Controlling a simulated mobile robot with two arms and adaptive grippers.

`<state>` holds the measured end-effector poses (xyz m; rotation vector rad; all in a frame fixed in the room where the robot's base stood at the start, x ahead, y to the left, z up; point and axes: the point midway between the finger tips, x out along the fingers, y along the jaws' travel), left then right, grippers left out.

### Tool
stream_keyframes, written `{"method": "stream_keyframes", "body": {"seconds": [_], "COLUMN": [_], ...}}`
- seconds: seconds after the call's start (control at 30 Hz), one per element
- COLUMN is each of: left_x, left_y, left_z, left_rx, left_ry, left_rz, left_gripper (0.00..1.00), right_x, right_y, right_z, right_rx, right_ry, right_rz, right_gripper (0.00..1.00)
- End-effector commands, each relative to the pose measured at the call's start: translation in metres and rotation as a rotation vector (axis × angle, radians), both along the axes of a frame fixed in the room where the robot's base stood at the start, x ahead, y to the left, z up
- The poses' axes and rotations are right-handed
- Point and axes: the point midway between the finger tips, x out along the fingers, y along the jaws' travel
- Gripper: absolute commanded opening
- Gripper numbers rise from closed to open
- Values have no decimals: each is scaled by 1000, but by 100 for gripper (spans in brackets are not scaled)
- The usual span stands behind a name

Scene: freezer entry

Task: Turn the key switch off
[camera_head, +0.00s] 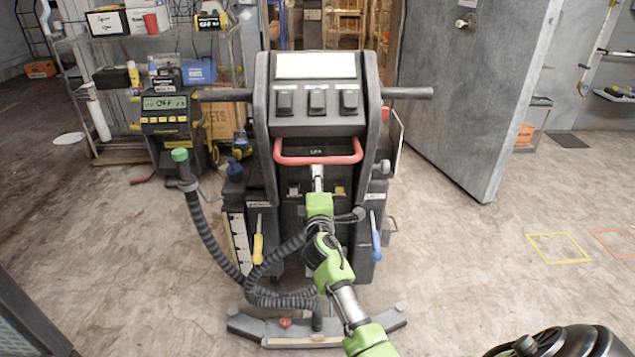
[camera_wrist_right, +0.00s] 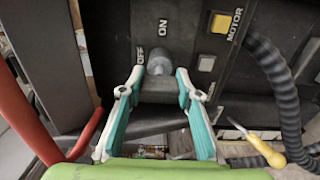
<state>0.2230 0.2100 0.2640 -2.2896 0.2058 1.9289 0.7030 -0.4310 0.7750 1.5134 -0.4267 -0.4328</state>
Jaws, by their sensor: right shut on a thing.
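The key switch (camera_wrist_right: 158,64) is a small grey round knob on the dark panel of the floor machine. In the right wrist view, an OFF label is at its left and an ON label is above it. My right gripper (camera_wrist_right: 160,88) is shut on the key switch, with one teal-padded finger on each side of its grey grip. Which label the key points at cannot be told. In the head view my right gripper (camera_head: 318,183) reaches the panel below the red handle, and the arm hides the switch. My left gripper is not in view.
A red handle bar (camera_head: 318,160) crosses just above my right gripper. A yellow MOTOR button (camera_wrist_right: 220,24) sits right of the switch. A ribbed hose (camera_head: 207,237) hangs at the machine's left. A grey door (camera_head: 470,90) stands open behind. The floor at right is mostly clear.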

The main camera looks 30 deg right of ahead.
Motion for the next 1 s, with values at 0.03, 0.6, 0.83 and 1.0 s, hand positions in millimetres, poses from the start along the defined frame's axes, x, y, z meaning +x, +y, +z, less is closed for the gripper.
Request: {"method": "stream_keyframes", "body": {"seconds": [0.03, 0.6, 0.83, 1.0], "left_x": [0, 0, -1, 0], "left_y": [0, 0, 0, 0], "left_z": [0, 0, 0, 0], "left_rx": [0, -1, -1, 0], "left_ry": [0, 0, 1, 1], "left_rz": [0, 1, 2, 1], "left_gripper": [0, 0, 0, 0], "right_x": [0, 0, -16, -45], "right_y": [-1, 0, 9, 28], "right_z": [1, 0, -1, -2], "right_rx": [-4, -1, -1, 1], "right_ry": [0, 0, 1, 2], "right_rz": [-1, -1, 0, 1], "right_gripper": [10, 49, 49, 49]}}
